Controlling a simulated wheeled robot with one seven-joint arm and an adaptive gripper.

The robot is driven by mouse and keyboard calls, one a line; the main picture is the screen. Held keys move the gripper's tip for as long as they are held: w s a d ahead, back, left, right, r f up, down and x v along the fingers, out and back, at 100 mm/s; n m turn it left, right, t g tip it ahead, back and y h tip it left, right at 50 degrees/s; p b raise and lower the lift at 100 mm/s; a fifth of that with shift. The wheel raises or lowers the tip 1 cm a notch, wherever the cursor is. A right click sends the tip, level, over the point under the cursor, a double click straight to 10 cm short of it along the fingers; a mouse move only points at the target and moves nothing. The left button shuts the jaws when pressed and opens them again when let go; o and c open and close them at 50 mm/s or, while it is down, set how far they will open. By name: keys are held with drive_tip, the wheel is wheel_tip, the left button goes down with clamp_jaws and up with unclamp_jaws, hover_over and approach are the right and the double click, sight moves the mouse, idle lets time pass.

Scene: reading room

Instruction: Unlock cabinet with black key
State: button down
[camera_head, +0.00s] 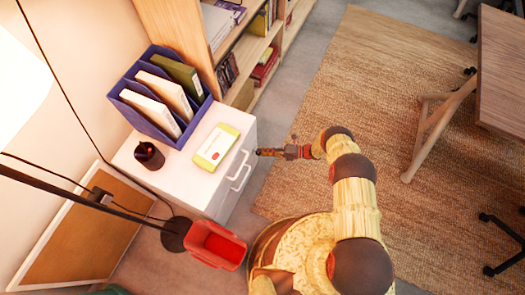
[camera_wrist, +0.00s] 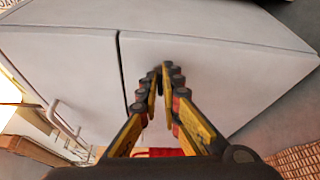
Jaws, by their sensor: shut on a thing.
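A white cabinet (camera_head: 222,186) stands left of my arm, with pale bar handles (camera_head: 240,170) on its front. In the wrist view, its smooth white front (camera_wrist: 215,75) fills most of the picture, with a dark gap between two panels and a handle (camera_wrist: 66,120) at left. My gripper (camera_head: 262,152) reaches level toward the cabinet front, near the handles. In the wrist view, my gripper (camera_wrist: 163,85) has its fingertips close together on a small dark piece, likely the black key, mostly hidden by the fingers. Whether it touches the cabinet or a lock, I cannot tell.
On the cabinet top are a blue file holder (camera_head: 135,112), a dark cup (camera_head: 149,156) and a pale green-and-white box (camera_head: 216,148). A red bin (camera_head: 215,245) stands in front at lower left. A bookshelf (camera_head: 180,30) is behind. Woven rug (camera_head: 350,80) lies at right.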

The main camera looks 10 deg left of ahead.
drive_tip(key=shift+f+m+y, duration=0.15)
drive_tip(key=shift+m+y, duration=0.15)
drive_tip(key=shift+m, duration=0.4)
drive_tip(key=shift+w, duration=0.1)
drive_tip(key=c, duration=2.1)
unclamp_jaws()
drive_tip(key=shift+o, duration=0.5)
drive_tip(key=d, duration=1.2)
drive_tip(key=shift+w, duration=0.3)
